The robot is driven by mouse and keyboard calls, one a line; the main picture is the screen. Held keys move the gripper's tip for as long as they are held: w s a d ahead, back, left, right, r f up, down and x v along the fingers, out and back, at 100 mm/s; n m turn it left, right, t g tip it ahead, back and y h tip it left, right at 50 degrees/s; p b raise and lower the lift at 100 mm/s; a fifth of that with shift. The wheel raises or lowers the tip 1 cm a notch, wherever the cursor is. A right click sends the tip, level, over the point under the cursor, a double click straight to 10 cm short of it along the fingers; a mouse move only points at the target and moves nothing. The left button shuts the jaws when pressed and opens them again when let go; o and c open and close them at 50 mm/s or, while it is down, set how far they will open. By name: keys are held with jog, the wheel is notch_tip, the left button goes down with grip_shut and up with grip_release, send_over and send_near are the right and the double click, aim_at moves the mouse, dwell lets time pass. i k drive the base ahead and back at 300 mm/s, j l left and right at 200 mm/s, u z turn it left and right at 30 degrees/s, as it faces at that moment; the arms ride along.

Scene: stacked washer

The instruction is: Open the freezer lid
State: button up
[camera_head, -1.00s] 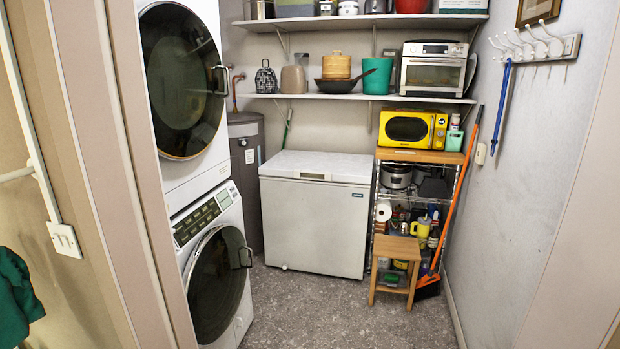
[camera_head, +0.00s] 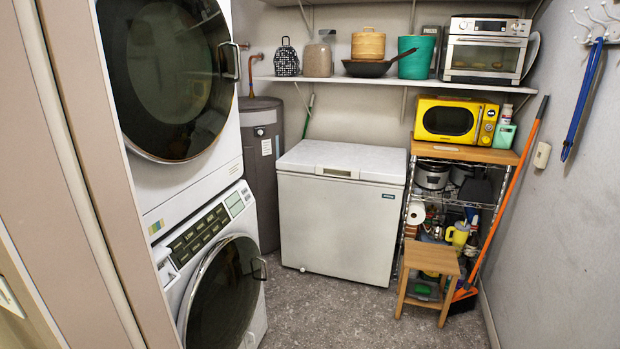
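The white chest freezer (camera_head: 335,230) stands against the back wall of the small room. Its light lid (camera_head: 345,158) is closed flat on top. A handle or latch (camera_head: 337,172) shows at the middle of the lid's front edge. My gripper is not in this view. Nothing lies on the lid.
Stacked washer and dryer (camera_head: 215,270) stand at the left, beside a grey water tank (camera_head: 262,165). A wooden stool (camera_head: 428,275) and wire rack with a yellow microwave (camera_head: 455,120) stand right of the freezer. A loaded shelf (camera_head: 345,82) hangs above. The grey floor (camera_head: 340,310) before the freezer is clear.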

aim_at(368, 163)
jog(key=i+j, duration=0.15)
jog(key=i, duration=3.45)
jog(key=l+z, duration=0.05)
jog(key=l, duration=0.1)
